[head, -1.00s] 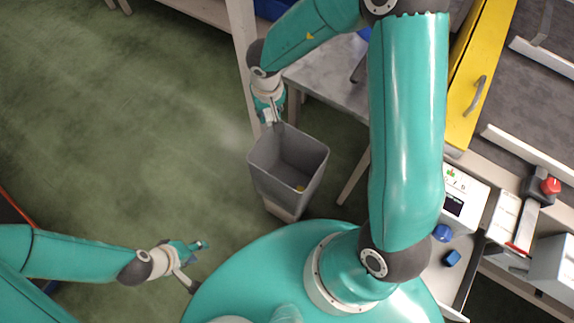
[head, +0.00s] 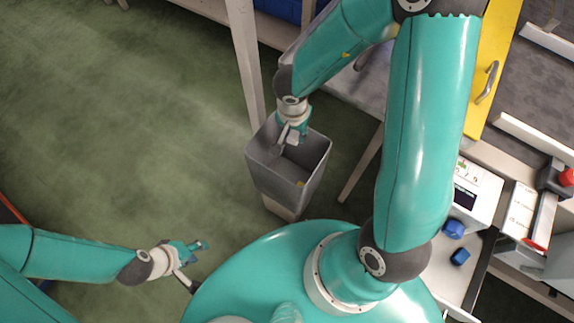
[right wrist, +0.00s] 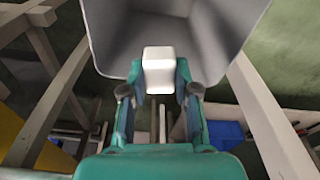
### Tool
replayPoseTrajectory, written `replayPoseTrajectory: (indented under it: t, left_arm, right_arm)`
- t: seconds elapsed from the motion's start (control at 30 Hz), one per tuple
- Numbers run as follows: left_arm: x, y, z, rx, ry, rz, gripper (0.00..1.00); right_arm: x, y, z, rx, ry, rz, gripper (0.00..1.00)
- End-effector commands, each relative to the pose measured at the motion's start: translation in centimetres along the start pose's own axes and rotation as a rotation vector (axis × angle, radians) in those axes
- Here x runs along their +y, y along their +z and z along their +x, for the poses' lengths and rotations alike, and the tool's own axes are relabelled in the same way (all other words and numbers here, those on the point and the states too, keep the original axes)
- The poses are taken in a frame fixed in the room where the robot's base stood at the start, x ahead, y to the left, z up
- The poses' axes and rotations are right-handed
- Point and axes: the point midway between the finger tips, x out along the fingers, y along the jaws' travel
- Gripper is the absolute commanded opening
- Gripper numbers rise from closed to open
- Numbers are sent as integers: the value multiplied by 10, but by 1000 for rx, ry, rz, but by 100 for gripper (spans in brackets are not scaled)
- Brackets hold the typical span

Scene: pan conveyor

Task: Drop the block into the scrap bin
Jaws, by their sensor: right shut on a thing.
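The scrap bin (head: 262,170) is a grey, open-topped, tapered container on the floor side in the middle of the head view. My right gripper (head: 288,143) is over the bin's mouth near its far rim. It is shut on a white block (right wrist: 158,70), which shows between the two fingers in the right wrist view, with the bin's grey inner wall (right wrist: 205,35) beyond it. In the head view the block is hard to make out among the fingers. My left gripper (head: 198,264) is open and empty at lower left, well away from the bin.
Blue blocks (head: 454,228) sit by a control box (head: 474,192) at right. A pale table leg (head: 243,60) stands behind the bin. Green floor at left is clear.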

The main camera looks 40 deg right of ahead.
Motion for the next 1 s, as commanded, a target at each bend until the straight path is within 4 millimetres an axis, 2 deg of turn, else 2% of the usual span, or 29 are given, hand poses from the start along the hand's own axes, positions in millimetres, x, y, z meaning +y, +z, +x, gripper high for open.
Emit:
replayPoseTrajectory:
  t: [0.03,0.1,0.4,0.87,0.9,1.0]
  left_arm:
    - [-5,0,15,0,0,0,40]
    - [-9,0,24,0,0,0,40]
    - [-19,0,53,0,0,0,40]
    - [-21,0,58,0,0,0,40]
    - [-21,0,58,0,0,0,40]
    - [-21,0,58,0,0,0,40]
  right_arm:
    - [0,1,13,2,-2,-1,16]
    - [0,2,19,1,-1,0,16]
    - [-1,5,38,1,-1,-1,16]
    - [-1,5,39,0,0,-3,16]
    - [-1,5,39,0,0,-3,35]
    - [-1,5,39,0,0,-4,52]
